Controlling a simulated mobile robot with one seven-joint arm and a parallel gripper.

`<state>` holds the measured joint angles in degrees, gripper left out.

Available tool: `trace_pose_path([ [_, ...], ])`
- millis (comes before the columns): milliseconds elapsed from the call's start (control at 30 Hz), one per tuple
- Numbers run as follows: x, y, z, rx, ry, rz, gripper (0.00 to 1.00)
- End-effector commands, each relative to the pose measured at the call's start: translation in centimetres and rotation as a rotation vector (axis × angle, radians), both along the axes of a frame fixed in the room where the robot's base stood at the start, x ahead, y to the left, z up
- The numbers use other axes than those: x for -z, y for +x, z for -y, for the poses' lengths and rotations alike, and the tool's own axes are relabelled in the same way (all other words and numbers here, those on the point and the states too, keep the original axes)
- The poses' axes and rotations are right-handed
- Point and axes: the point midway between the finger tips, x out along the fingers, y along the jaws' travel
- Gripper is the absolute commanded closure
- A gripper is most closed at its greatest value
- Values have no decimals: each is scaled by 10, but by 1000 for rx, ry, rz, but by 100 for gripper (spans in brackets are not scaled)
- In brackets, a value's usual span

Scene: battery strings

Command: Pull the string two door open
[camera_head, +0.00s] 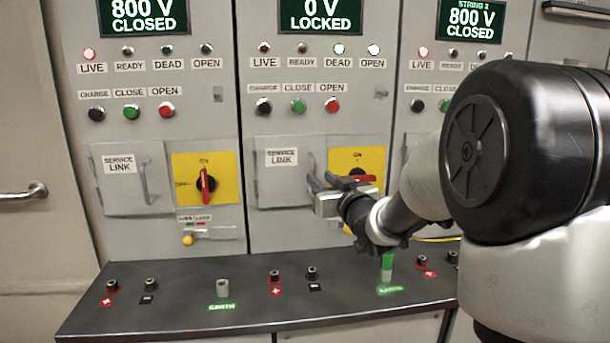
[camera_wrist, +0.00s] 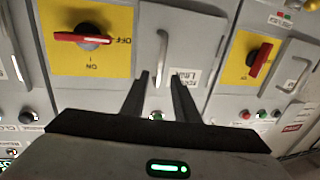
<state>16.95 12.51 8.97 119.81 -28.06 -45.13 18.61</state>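The string two door is the grey service link door (camera_head: 285,190) of the middle cabinet, whose display reads 0 V LOCKED; it looks shut. In the wrist view this door (camera_wrist: 205,30) has a pale vertical bar handle (camera_wrist: 161,55). My gripper (camera_head: 318,182) is at the door's right edge, beside the handle. In the wrist view my gripper (camera_wrist: 160,78) is open, with the handle's lower end in line with the gap between its fingers. Whether the fingers touch the handle cannot be told.
The middle cabinet's red rotary switch (camera_head: 352,179) lies horizontal at OFF, close behind my gripper. The left cabinet's switch (camera_head: 205,184) is upright at ON. A dark shelf (camera_head: 180,306) with terminals and a green plug (camera_head: 387,260) in the earth socket is below my arm.

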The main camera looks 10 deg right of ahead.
Motion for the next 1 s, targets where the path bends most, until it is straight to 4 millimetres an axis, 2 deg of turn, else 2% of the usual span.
trace_pose_path([
  [100, 1, 24, -5, -1, 0, 0, 72],
  [300, 1, 52, -10, 1, 0, -1, 72],
  [467, 0, 61, -12, 1, 0, 0, 72],
  [733, 0, 62, -12, 1, 0, -1, 72],
  [900, 0, 62, -12, 1, -1, -1, 99],
  [1000, 0, 62, -12, 1, -1, -1, 100],
])
